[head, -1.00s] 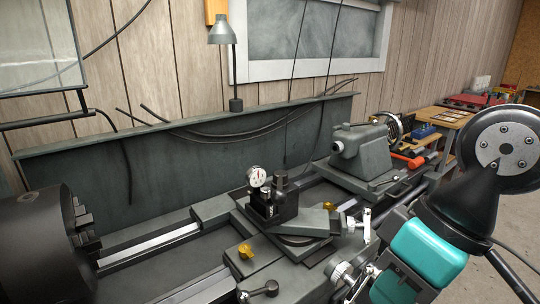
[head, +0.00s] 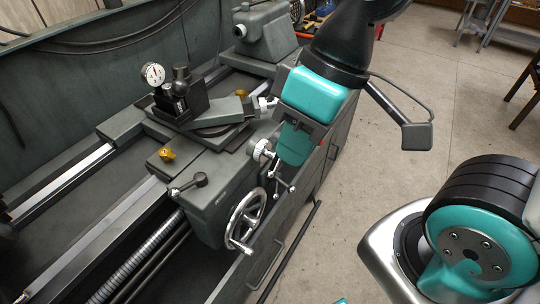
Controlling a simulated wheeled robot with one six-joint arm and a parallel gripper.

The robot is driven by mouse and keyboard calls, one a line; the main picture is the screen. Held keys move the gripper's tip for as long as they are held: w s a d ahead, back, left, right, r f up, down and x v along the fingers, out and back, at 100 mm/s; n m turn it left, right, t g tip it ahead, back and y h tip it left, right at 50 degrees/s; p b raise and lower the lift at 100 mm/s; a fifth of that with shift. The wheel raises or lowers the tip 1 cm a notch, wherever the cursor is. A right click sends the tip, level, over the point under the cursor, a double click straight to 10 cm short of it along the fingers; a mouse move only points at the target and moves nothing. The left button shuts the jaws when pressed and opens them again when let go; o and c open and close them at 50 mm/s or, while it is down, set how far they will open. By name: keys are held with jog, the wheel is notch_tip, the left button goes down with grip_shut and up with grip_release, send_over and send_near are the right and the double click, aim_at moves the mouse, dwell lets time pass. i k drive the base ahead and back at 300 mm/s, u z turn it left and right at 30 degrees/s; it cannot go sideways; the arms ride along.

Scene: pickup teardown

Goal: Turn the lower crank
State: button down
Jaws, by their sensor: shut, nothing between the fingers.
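The lathe carriage carries two small white-rimmed cranks on its right side. The upper one (head: 266,104) is at the end of the top slide. The lower one (head: 262,150) is on the cross slide, with a thin metal handle (head: 283,179) reaching down and right. A larger spoked handwheel (head: 245,220) is lower on the carriage front. My gripper (head: 293,158) points down at the end of my teal and black arm, just right of the lower crank. It looks shut and empty. Its fingertips are hard to make out, and I cannot tell whether it touches the crank handle.
A dial gauge (head: 152,75) and tool post (head: 180,95) stand on the carriage. The tailstock (head: 265,30) is behind my arm. Open concrete floor (head: 400,170) lies right of the lathe.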

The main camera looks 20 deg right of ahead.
aim_at(262, 151)
jog(key=u, duration=2.8)
jog(key=i, duration=0.6)
jog(key=z, duration=4.55)
